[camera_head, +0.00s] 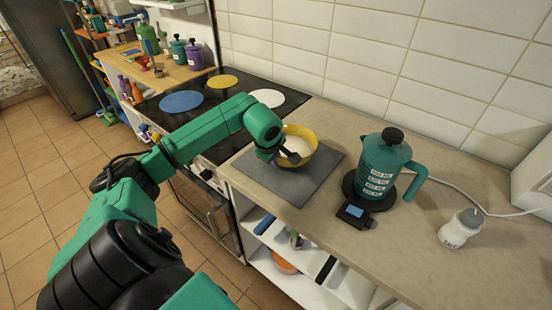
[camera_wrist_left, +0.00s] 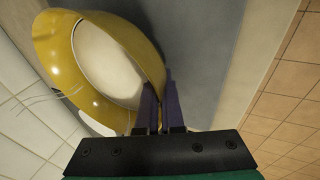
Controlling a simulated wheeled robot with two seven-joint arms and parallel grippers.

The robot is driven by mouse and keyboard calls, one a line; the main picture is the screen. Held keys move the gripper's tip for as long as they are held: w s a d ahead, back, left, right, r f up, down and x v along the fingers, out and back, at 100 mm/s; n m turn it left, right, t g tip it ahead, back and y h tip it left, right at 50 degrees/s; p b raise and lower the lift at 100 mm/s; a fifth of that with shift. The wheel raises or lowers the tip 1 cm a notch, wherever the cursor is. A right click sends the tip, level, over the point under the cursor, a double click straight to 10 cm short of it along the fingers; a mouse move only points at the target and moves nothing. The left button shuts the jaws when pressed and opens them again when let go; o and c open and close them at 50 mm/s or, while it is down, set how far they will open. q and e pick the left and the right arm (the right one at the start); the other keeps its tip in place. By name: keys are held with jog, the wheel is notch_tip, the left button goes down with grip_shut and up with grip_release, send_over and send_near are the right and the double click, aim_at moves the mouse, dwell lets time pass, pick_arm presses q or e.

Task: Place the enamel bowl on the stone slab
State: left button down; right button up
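The enamel bowl (camera_head: 309,137) is yellow with a pale inside. In the head view it appears over the back part of the dark grey stone slab (camera_head: 272,180); I cannot tell whether its base touches the slab. My left gripper (camera_head: 285,157) is at the bowl's near side. In the left wrist view the bowl (camera_wrist_left: 72,50) looks tilted, and its rim passes between the two close fingers of the gripper (camera_wrist_left: 161,108), one inside and one outside. The slab (camera_wrist_left: 200,45) shows beside it. The bowl's underside is hidden. My right gripper is not in view.
A teal jug (camera_head: 383,165) stands on a dark round base right of the slab, with a small display box (camera_head: 355,214) before it. A salt shaker (camera_head: 460,229) is further right. The hob (camera_head: 228,101) lies left; a tiled wall (camera_head: 330,50) is behind.

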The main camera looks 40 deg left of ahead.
pick_arm(q)
jog(key=shift+d+b, duration=0.1)
jog(key=shift+b, duration=0.2)
jog(key=c, duration=1.1)
grip_release()
jog(key=shift+o, duration=0.2)
jog(key=shift+r, duration=0.15)
jog(key=shift+s+r, duration=0.1)
jog(key=shift+r, duration=0.15)
jog(key=b+v, duration=0.1)
jog(key=v, duration=1)
jog(key=shift+s+r, duration=0.15)
jog(key=shift+r, duration=0.05)
jog(key=shift+d+f, duration=0.1)
jog(key=shift+d, duration=0.05)
